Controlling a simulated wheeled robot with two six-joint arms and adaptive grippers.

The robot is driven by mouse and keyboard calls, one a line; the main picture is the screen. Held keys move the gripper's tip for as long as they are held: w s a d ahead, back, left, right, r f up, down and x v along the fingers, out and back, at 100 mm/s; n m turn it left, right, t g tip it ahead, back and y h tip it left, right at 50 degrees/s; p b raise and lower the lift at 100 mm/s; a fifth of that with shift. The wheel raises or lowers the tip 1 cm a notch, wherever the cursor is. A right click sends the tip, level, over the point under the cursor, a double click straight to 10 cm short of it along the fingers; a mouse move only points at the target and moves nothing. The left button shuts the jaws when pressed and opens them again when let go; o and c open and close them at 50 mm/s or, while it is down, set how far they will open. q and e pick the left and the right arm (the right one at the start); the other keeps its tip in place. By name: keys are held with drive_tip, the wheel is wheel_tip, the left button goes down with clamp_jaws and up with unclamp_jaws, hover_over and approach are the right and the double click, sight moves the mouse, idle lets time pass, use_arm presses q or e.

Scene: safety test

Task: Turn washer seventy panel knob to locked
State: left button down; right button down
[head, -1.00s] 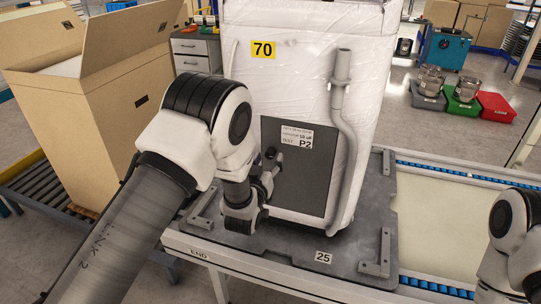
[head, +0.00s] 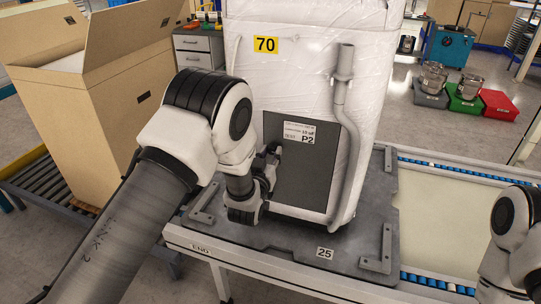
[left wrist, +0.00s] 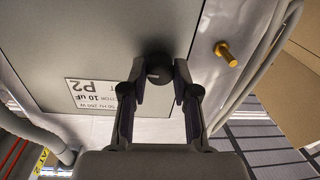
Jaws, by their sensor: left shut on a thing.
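Washer seventy (head: 285,85) is a white, plastic-wrapped unit with a yellow "70" tag (head: 265,44). It stands upright on a dark pallet plate. Its grey lower panel (head: 312,178) bears a white label marked P2. My left gripper (head: 273,158) is at the panel's left edge; my own arm and fingers hide the knob there. In the left wrist view, the round black knob (left wrist: 159,66) with a small light mark sits on the panel (left wrist: 95,40), between the two fingertips of my left gripper (left wrist: 160,82), which is shut on it. My right gripper is out of view.
A grey pipe (head: 344,130) runs down the washer's right side. A brass fitting (left wrist: 226,54) is beside the panel in the left wrist view. A large open carton (head: 85,130) stands at left. The conveyor's right part (head: 440,215) is clear.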

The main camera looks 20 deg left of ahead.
use_arm(q)
drive_tip(key=m+b, duration=0.2)
drive_tip(key=m, duration=0.1)
drive_tip(key=shift+f+m+b, duration=0.2)
drive_tip(key=shift+m+b, duration=0.1)
drive_tip(key=shift+b, duration=0.1)
drive_tip(key=m+b, duration=0.3)
drive_tip(key=m, duration=0.1)
drive_tip(key=shift+m+t, duration=0.3)
drive_tip(key=m+h+b, duration=0.1)
drive_tip(key=m+b, duration=0.2)
drive_tip(key=m, duration=0.1)
drive_tip(key=shift+m, duration=0.4)
drive_tip(key=shift+a+r+m+b, duration=0.1)
drive_tip(key=shift+m+b, duration=0.95)
drive_tip(key=shift+m, duration=1.45)
drive_tip(key=c, duration=0.9)
unclamp_jaws()
drive_tip(key=shift+o, duration=0.2)
drive_tip(key=shift+s, duration=0.1)
